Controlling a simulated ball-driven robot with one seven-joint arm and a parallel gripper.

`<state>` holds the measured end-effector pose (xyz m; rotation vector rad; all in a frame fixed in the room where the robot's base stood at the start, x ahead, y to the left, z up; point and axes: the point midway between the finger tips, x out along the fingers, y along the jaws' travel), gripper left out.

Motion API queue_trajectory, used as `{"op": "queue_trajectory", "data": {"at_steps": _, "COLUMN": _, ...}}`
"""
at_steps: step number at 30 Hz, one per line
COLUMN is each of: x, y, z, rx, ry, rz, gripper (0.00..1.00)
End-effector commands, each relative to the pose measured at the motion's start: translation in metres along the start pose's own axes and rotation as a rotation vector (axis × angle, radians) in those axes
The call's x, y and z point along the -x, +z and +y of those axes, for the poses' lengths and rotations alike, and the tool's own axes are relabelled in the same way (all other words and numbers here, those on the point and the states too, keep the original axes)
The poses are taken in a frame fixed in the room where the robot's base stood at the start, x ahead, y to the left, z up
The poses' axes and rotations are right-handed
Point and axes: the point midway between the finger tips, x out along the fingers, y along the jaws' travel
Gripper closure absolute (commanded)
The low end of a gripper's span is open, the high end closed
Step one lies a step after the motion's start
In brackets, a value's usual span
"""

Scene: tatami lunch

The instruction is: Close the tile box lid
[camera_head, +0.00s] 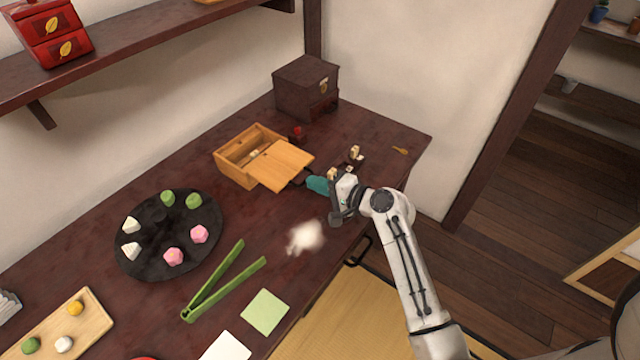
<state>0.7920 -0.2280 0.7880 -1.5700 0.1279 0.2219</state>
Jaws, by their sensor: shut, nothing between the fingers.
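The tile box (230,167) is a light wooden box on the dark table, near its back edge. Its flat wooden lid (285,163) is slid partly off to the right, so the left part of the box is open. A few pale tiles show inside near the lid's edge. My gripper (318,184) is shut and empty, with teal fingertips pointing left at the lid's right end. The fingertips are close to a small dark part at that end; I cannot tell whether they touch it.
A dark chest (305,88) stands behind the box. Small tiles (355,153) stand right of it. The table's right end is mostly clear.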

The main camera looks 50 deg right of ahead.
Motion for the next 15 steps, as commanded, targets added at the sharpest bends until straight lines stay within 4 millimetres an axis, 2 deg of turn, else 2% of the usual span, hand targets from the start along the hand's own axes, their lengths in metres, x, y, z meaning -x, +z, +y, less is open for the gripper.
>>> {"op": "queue_trajectory", "data": {"at_steps": 5, "x": -0.007, "y": 0.0, "z": -0.002, "rx": 0.001, "ry": -0.001, "rz": -0.001, "gripper": 1.0}}
{"op": "queue_trajectory", "data": {"at_steps": 15, "x": -0.084, "y": -0.002, "z": -0.018, "rx": 0.002, "ry": -0.001, "rz": -0.004, "gripper": 1.0}}
